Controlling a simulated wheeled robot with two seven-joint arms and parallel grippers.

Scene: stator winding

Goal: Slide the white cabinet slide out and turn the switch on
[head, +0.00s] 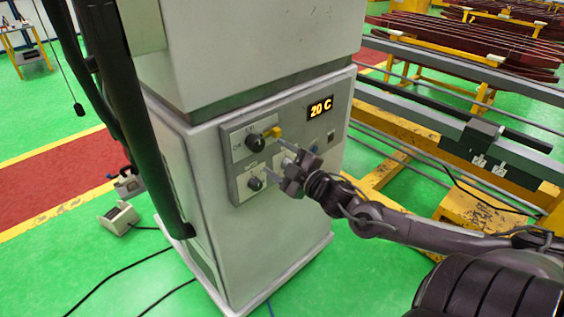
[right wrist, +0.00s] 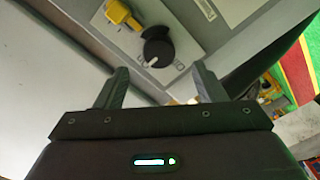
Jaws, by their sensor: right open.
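The white cabinet (head: 215,190) stands upright with a grey control panel on its front. The panel has an upper black knob (head: 255,143) with a yellow piece (head: 273,132) beside it, and a lower black knob (head: 255,183). The white slide cannot be told apart from the cabinet body. My right gripper (head: 277,160) is open and empty in front of the panel, right of the knobs. In the right wrist view, the upper knob (right wrist: 158,50) lies beyond and between the open fingers (right wrist: 161,88), apart from them; the yellow piece (right wrist: 122,14) is beside it. My left gripper is not seen.
An orange "20 C" display (head: 320,107) is at the panel's upper right. A large white housing (head: 260,45) overhangs the panel. A yellow and grey rail frame (head: 470,200) stands at the right. A small pale box (head: 119,217) and cables lie on the green floor at the left.

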